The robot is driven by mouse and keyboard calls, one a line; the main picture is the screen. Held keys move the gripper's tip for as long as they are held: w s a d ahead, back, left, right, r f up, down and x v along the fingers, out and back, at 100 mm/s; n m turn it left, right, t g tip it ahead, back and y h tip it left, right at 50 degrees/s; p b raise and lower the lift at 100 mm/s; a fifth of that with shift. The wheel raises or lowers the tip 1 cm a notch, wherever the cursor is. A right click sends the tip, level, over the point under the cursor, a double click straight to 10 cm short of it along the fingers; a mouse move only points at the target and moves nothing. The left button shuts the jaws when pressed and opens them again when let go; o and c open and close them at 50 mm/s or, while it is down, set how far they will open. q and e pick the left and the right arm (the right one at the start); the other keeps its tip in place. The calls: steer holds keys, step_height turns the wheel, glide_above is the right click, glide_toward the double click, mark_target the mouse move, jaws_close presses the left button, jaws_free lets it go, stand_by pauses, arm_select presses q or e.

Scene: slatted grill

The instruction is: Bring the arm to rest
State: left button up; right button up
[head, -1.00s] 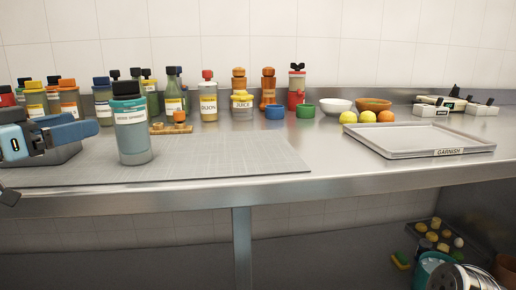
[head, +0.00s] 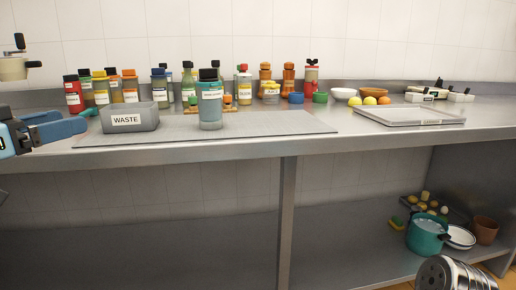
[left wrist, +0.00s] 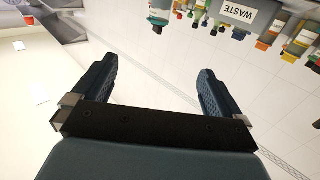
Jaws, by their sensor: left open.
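My left gripper (head: 66,124) comes in at the left edge of the head view, in front of the counter's front edge. Its blue jaws are open and nothing is between them. In the left wrist view, the two dark fingers (left wrist: 157,75) stand wide apart with only pale floor or wall behind. The left forearm is mostly outside the head view. My right gripper does not show.
A grey WASTE bin (head: 143,119) and a teal-capped bottle (head: 210,106) stand on the grey mat (head: 270,123). Several bottles line the back. A teal pot (head: 428,236) sits on the lower shelf. The space before the counter looks free.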

arm_select(q)
steer(key=w+a+f+n+g+y, duration=0.1)
steer(key=w+f+n+g, duration=0.2)
steer(key=f, duration=0.7)
steer(key=w+a+f+n+y, duration=0.1)
steer(key=w+f+n, duration=0.1)
steer(key=w+f, duration=0.6)
steer(key=s+d+f+n+g+y, duration=0.1)
steer(key=d+f+n+g, duration=0.2)
steer(key=f, duration=1.1)
steer(key=d+f+n+g+y, duration=0.1)
steer(key=d+f+g, duration=0.25)
steer(key=f, duration=1.05)
steer(key=s+d+f+g, duration=0.2)
steer(key=s+d+f, duration=0.25)
steer(key=f, duration=0.45)
steer(key=s+d+f+g, duration=0.1)
steer(key=s+d+f, duration=0.4)
steer(key=f, duration=0.4)
steer(key=s+d+f+g, duration=0.1)
steer(key=s+d+f, duration=0.3)
steer(key=s+d, duration=0.1)
steer(key=s+d+f+m+g+p, duration=0.1)
steer(key=s+d+f, duration=0.3)
steer(key=s+d, duration=0.2)
steer(key=shift+s+d+f+m, duration=0.3)
steer(key=shift+s, duration=0.85)
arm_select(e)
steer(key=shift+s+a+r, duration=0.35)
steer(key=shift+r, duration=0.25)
